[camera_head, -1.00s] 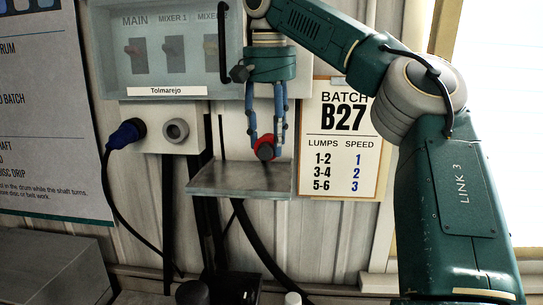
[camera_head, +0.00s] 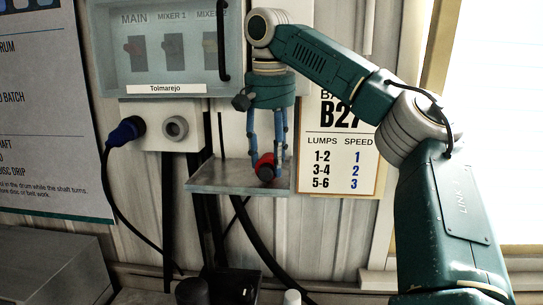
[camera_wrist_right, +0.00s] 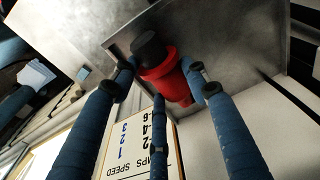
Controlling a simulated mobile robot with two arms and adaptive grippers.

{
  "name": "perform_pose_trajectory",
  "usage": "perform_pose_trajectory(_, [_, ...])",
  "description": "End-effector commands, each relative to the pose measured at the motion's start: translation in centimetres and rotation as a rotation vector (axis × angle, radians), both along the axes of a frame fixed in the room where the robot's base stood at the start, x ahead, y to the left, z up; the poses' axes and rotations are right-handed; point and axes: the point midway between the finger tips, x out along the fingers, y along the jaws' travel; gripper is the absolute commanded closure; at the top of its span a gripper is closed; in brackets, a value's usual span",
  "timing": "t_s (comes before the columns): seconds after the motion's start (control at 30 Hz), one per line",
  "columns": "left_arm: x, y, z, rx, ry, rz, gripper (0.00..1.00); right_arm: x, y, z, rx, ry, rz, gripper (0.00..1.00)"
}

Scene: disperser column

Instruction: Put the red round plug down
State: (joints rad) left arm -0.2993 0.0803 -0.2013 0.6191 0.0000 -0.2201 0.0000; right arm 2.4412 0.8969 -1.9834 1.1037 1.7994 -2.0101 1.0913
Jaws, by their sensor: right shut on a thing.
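The red round plug (camera_head: 265,166) with a dark end is held between the blue fingers of my right gripper (camera_head: 267,158). In the head view it is low over the small grey shelf (camera_head: 215,178) on the wall, near the shelf's right end. In the right wrist view the red plug (camera_wrist_right: 170,80), its black end toward the upper left, lies between the fingers of the right gripper (camera_wrist_right: 168,80), close against the grey shelf surface (camera_wrist_right: 230,30). I cannot tell whether the plug touches the shelf.
A blue plug (camera_head: 126,131) with a black cable sits at the left of the socket box (camera_head: 155,140), beside an empty round socket (camera_head: 175,129). The switch cabinet (camera_head: 170,60) is above. The batch card (camera_head: 340,160) hangs right of the shelf. The shelf's left part is clear.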

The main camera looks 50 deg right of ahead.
Motion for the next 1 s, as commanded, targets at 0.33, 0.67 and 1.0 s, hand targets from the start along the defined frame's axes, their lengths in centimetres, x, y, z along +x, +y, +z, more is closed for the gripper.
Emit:
perform_pose_trajectory(0.33, [0.0, 0.0, -0.1, 0.0, 0.0, 0.001, 1.0, 0.0, 0.0, -0.6, 0.0, 0.0, -0.001, 0.36])
perform_pose_trajectory(0.67, [0.0, 0.0, 0.0, 0.0, -0.001, 0.002, 1.0, 0.0, 0.0, -0.1, -0.001, -0.001, -0.001, 0.36])
perform_pose_trajectory(1.0, [0.1, -0.1, 0.1, 0.0, -0.001, 0.003, 1.0, -0.3, 0.4, 5.1, -0.004, -0.001, -0.003, 0.36])
